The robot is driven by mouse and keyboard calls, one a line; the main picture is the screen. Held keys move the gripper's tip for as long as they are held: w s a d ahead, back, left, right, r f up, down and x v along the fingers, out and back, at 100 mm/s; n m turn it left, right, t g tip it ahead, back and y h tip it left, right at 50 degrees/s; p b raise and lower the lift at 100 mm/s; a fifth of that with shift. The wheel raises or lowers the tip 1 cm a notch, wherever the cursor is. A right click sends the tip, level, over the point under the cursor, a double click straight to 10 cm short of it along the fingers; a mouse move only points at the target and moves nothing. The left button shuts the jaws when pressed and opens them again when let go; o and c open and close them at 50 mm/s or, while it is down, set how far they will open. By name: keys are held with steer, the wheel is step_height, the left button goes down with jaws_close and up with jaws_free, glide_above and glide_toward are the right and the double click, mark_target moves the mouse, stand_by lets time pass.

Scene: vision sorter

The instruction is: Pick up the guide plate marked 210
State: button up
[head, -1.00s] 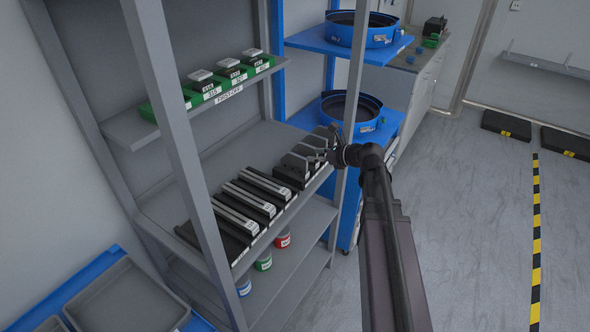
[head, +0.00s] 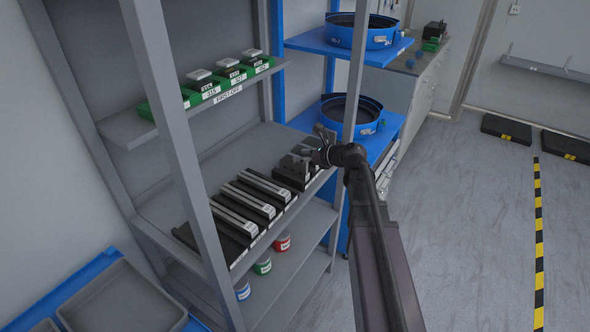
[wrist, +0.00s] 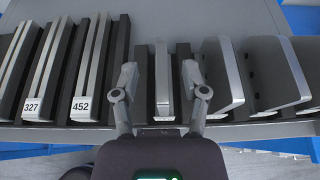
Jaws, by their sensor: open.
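In the wrist view my gripper (wrist: 160,80) is open, with one finger on each side of a narrow light-grey plate (wrist: 162,62) standing in a dark holder. A pale label shows at this plate's near end, but I cannot read a number on it. To the left stand a plate marked 452 (wrist: 91,62) and a plate marked 327 (wrist: 43,70). No plate in view shows a readable 210. In the head view my gripper (head: 319,148) is over the far end of the middle shelf's row; its fingertips partly hide the plates there.
Several wider grey plates (wrist: 268,75) lean to the right of my gripper. The upper shelf (head: 130,130) with green blocks is above the row. A shelf post (head: 356,75) stands close to my arm. Blue bowl feeders (head: 368,120) are behind. Cans stand on the lower shelf (head: 300,255).

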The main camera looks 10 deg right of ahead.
mark_target(294, 155)
steer(key=shift+b+x, duration=0.6)
steer(key=shift+x, duration=1.3)
steer(key=shift+d+f, duration=0.1)
jaws_close()
